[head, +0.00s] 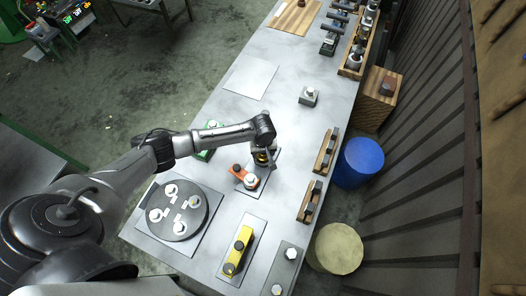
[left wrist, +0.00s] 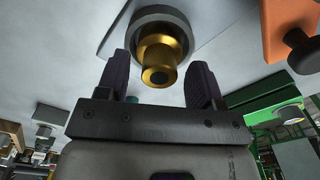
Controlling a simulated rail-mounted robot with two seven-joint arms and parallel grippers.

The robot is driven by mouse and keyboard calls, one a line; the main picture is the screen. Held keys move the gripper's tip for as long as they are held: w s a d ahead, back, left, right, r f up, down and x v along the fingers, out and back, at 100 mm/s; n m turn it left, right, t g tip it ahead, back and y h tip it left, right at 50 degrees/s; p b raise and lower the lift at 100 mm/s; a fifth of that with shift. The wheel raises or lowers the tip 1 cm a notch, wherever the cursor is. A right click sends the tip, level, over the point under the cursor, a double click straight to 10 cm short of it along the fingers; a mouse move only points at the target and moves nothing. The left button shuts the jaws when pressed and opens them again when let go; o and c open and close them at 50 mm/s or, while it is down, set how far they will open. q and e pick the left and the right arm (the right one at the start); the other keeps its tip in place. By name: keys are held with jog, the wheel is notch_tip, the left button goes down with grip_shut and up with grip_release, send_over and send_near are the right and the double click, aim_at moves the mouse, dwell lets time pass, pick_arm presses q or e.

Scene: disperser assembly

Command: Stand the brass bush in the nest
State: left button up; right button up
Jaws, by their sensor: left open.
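The brass bush (left wrist: 160,55) is a stepped gold cylinder with a dark hole in its end. In the left wrist view its far end sits within a round grey ring (left wrist: 182,19), which looks like the nest, and its narrower end points toward my gripper. How deep it sits is hidden. In the head view a bit of the bush (head: 261,158) shows under my left gripper (head: 264,153). In the left wrist view my left gripper (left wrist: 160,72) is open, one dark finger on each side of the bush, with gaps visible. My right gripper is not in view.
A green block (head: 206,154) is to the left. A dark round plate (head: 178,212) and a yellow block (head: 238,250) lie nearer. Wooden racks (head: 325,152) line the right edge. The table centre beyond is mostly clear.

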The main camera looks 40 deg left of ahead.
pick_arm(q)
notch_tip(320, 180, up, 12)
jog(key=s+d+f+m+t+h, duration=0.2)
jog(key=s+d+f+m, duration=0.2)
jog(key=s+d+m, duration=0.55)
jog(key=s+r+m+t+y, duration=0.1)
jog(key=s+r+m, duration=0.1)
jog(key=s, duration=1.5)
jog(key=shift+s+a+r+t+y+p, duration=0.3)
jog(key=shift+a+r+y, duration=0.15)
jog(key=shift+r, duration=0.4)
jog(key=shift+w+m, duration=0.1)
jog(key=shift+m, duration=0.15)
